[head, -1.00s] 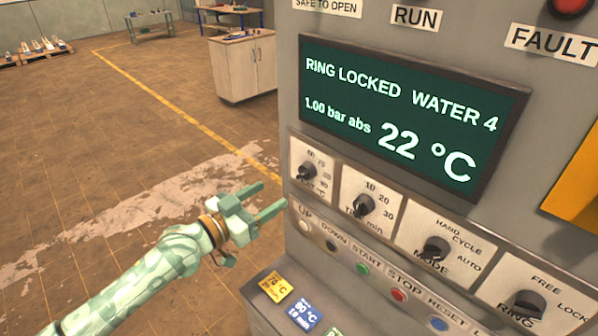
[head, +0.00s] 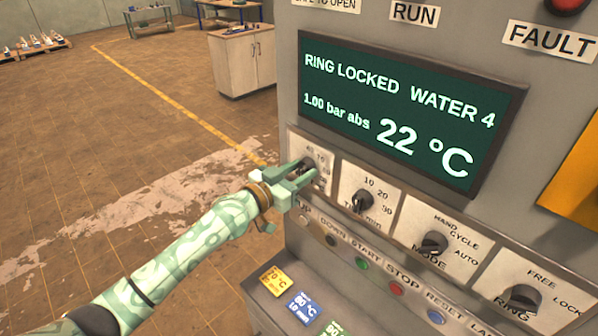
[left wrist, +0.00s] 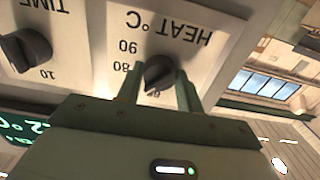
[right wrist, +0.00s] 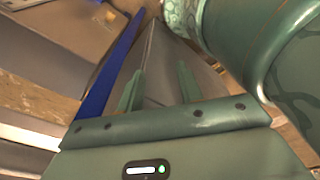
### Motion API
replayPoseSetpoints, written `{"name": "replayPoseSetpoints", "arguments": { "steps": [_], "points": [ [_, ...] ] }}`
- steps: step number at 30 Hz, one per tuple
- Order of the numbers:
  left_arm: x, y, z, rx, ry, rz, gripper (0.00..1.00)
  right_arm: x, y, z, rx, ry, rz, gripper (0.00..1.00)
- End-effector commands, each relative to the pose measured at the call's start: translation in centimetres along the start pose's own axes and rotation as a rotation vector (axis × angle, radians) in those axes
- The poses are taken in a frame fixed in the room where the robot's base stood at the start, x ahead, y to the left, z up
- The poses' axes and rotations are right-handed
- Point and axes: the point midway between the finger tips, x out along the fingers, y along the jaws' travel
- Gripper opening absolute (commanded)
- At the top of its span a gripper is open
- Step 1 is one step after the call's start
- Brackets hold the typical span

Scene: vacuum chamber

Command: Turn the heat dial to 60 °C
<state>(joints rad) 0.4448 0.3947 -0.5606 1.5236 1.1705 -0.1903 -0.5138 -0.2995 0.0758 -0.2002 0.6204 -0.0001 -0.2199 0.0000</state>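The heat dial is a small black knob on a white plate marked HEAT °C; in the left wrist view the knob (left wrist: 158,72) sits between my finger tips. In the head view its plate (head: 325,158) is partly covered by my left gripper (head: 303,175). My left gripper (left wrist: 160,88) is open, its fingers on either side of the knob with a narrow gap showing. The numbers 80 and 90 show beside the knob; its pointer is hard to read. The display (head: 400,115) reads 22 °C. My right gripper (right wrist: 158,88) is open and empty.
To the right of the heat dial are the time dial (head: 361,201), mode dial (head: 434,243) and ring dial (head: 522,298). A row of push buttons (head: 362,264) runs below them. Coloured cards (head: 274,281) lie on the ledge.

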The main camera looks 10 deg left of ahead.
Motion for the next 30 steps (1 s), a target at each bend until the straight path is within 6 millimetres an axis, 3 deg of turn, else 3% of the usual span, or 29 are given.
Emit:
{"name": "replayPoseSetpoints", "arguments": {
  "steps": [14, 30],
  "points": [
    [-0.03, -0.01, 0.0, -0.08, 0.0, 0.0, 0.14, -0.14, 0.44, 0.2, -0.003, -0.003, 0.005, 0.36],
    [-0.03, 0.12, 0.0, -0.488, -0.002, 0.0, 0.14, -0.79, 0.44, 0.14, -0.002, -0.003, 0.005, 0.36]
  ]
}}
